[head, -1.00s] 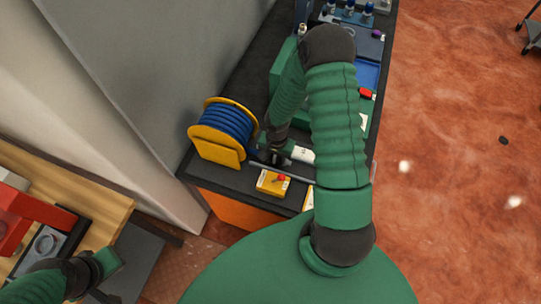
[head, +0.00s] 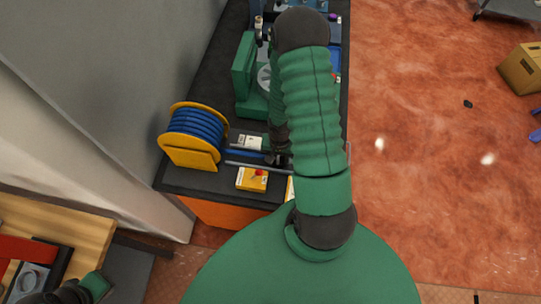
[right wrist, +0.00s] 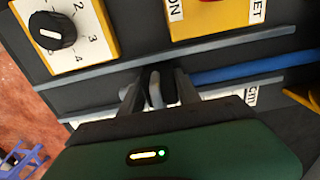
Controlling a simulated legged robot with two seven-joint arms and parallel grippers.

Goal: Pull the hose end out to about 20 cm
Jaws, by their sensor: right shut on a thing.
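The yellow hose reel (head: 188,152) with blue hose (head: 197,124) wound on it stands at the left of the dark bench. A length of hose runs right from the reel between two grey rails (head: 245,165). My right gripper (head: 280,160) is partly hidden under my arm, at the far end of this length. In the right wrist view the fingers (right wrist: 154,92) are shut on the pale hose end, and the blue hose (right wrist: 237,72) leads off right. My left gripper (head: 97,287) is at the bottom left; its fingers do not show clearly.
A yellow box with a red button (head: 252,181) sits in front of the rails. A yellow dial box (right wrist: 60,38) shows in the right wrist view. A green machine (head: 243,75) stands behind on the bench. A wooden table (head: 65,217) is at left.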

